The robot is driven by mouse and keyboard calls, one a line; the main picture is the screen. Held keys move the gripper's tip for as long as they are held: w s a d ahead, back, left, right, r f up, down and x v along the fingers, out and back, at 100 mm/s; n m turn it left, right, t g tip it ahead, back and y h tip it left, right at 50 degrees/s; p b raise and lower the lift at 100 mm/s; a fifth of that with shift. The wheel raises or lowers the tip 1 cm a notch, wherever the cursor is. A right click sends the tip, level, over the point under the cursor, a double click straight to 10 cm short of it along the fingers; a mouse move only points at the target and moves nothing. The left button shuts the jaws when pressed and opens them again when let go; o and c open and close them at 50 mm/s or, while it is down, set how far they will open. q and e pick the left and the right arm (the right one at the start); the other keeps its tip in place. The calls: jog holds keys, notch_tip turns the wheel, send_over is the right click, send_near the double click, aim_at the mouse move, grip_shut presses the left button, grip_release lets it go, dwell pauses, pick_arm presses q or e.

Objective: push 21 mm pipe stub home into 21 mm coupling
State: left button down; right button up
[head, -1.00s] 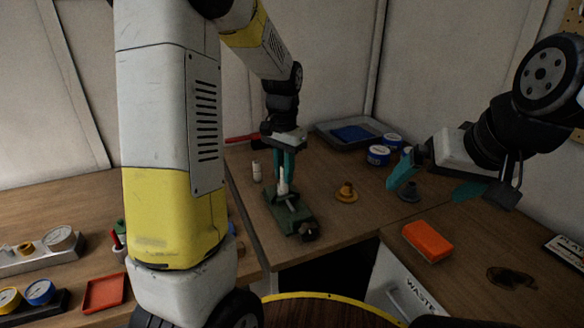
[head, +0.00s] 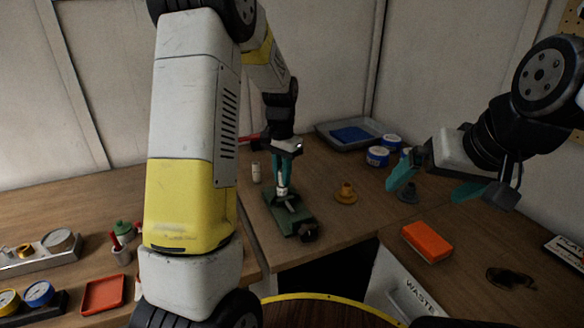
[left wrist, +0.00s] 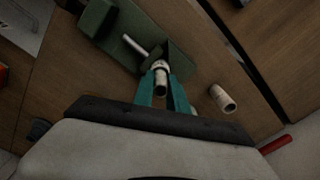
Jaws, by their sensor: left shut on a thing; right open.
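A green vise (head: 296,216) stands on the table and also shows in the left wrist view (left wrist: 96,18). A pale coupling (left wrist: 160,66) sits at its jaw. My left gripper (head: 282,187) points down over the vise. Its teal fingers (left wrist: 168,92) are shut on the pale pipe stub (left wrist: 161,87), whose dark open end shows between them. The stub is in line with the coupling and appears to meet it; its depth inside is hidden. My right gripper (head: 435,185) is open and empty, above the table to the right.
A small white cylinder (head: 256,173) stands left of the vise. An orange block (head: 427,241) lies near the waste bin (head: 405,290). A tray (head: 350,133) and blue tins (head: 378,156) stand behind.

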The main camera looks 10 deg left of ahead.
pick_arm(q)
jog(key=c, duration=1.3)
grip_release()
notch_tip(320, 180, up, 12)
jog(key=shift+s+d+r+n+t+h, duration=0.35)
jog(key=shift+s+r+n+t, duration=0.6)
jog(key=shift+s, duration=3.1)
jog(key=shift+s+d+r+n+t+h, duration=0.4)
jog(key=shift+s+r+n+t, duration=0.45)
jog(key=shift+s, duration=3.25)
jog(key=shift+s+d+r+n+t+h, duration=0.5)
jog(key=shift+s+r+t, duration=0.6)
jog(key=shift+s, duration=2.95)
jog(key=shift+a+f, duration=0.2)
